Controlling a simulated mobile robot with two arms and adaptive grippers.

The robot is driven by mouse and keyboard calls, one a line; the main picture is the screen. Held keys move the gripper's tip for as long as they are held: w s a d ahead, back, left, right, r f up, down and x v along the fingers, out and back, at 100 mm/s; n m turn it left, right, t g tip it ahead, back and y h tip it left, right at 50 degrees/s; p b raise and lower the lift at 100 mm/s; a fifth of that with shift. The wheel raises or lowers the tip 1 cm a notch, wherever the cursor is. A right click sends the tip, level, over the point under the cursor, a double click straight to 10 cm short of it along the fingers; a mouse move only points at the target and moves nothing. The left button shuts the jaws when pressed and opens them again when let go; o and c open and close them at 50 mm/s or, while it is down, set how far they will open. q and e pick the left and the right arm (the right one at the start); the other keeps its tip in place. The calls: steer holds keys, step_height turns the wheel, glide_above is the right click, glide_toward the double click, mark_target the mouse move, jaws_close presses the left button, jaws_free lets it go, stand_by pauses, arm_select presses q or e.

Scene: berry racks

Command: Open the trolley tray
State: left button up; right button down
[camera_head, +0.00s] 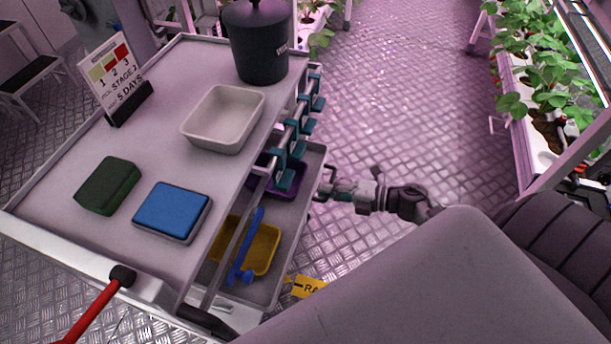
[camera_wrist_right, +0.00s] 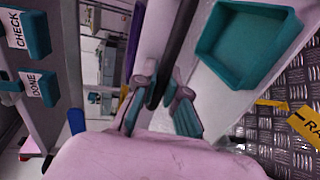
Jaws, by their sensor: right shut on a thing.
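The trolley (camera_head: 150,75) stands at the left of the head view. Its grey tray (camera_head: 291,213) sticks out from under the trolley top on the right side. My right gripper (camera_head: 325,184) is at the tray's outer edge. In the right wrist view, the fingers of my right gripper (camera_wrist_right: 159,98) are shut on the tray's dark edge bar (camera_wrist_right: 178,50). My left gripper is out of view.
On the trolley top are a black pot (camera_head: 258,45), a white dish (camera_head: 223,118), a green sponge (camera_head: 107,186), a blue block (camera_head: 172,209) and a sign (camera_head: 115,75). Teal holders (camera_head: 297,135) line its side. Metal floor (camera_head: 400,110) is clear towards the plant rack (camera_head: 535,120).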

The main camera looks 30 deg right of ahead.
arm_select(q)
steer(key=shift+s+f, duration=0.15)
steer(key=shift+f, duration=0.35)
arm_select(e)
steer(key=f+v, duration=0.2)
steer(key=v, duration=0.9)
steer(key=shift+s+d+f, duration=0.15)
steer(key=shift+s+d, duration=0.25)
steer(key=shift+s, duration=0.15)
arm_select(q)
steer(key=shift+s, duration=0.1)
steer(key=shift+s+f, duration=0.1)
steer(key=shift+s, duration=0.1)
arm_select(e)
steer(key=c, duration=1.2)
jaws_free()
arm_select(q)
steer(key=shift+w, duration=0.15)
arm_select(e)
steer(key=v, duration=1.2)
